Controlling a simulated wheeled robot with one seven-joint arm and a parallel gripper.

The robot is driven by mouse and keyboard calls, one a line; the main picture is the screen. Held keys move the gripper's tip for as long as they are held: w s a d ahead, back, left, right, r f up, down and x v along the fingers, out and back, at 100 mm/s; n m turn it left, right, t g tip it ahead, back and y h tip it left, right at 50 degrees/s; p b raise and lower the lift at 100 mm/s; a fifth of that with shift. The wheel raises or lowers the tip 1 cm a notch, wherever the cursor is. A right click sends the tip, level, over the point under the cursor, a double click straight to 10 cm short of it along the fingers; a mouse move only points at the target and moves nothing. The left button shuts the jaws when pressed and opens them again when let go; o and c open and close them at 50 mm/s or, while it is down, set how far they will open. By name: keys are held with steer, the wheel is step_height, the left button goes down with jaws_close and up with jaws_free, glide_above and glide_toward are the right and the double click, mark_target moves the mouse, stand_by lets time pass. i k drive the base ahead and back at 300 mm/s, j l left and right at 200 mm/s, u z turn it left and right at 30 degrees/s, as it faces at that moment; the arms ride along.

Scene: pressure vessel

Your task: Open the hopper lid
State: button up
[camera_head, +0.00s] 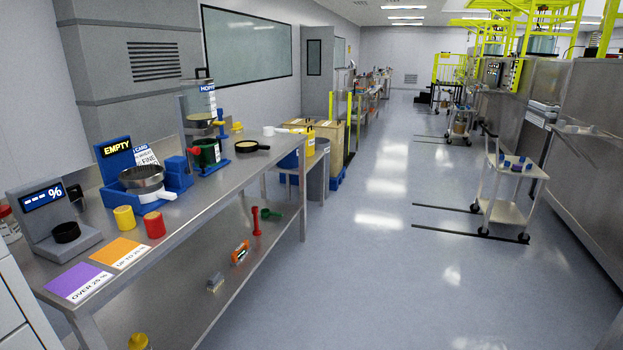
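The hopper (200,106) stands at the back of the steel bench, left of the picture's middle. It is a clear container with a blue label, partly readable as "HOPP". A dark handle (203,72) rises at its top, where the lid appears to be; the lid looks shut, but it is small at this distance. Below the hopper is a green cup-like part (207,152) with a red knob (194,150) on a blue stand. My gripper is not in view.
The steel bench (230,180) holds a blue "EMPTY" station (117,150), a yellow cup (124,217), a red cup (154,224), a percent display (45,198) and a black-rimmed pan (252,146). A white cart (508,210) stands right. The aisle floor between is clear.

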mark_target(197, 79)
steer(key=i+u, duration=0.25)
steer(key=i, duration=0.3)
steer(key=i+u, duration=0.25)
steer(key=i, duration=0.35)
steer(key=i+l+u, duration=0.3)
steer(key=i, duration=0.25)
steer(key=i+u, duration=0.25)
steer(key=i, duration=0.5)
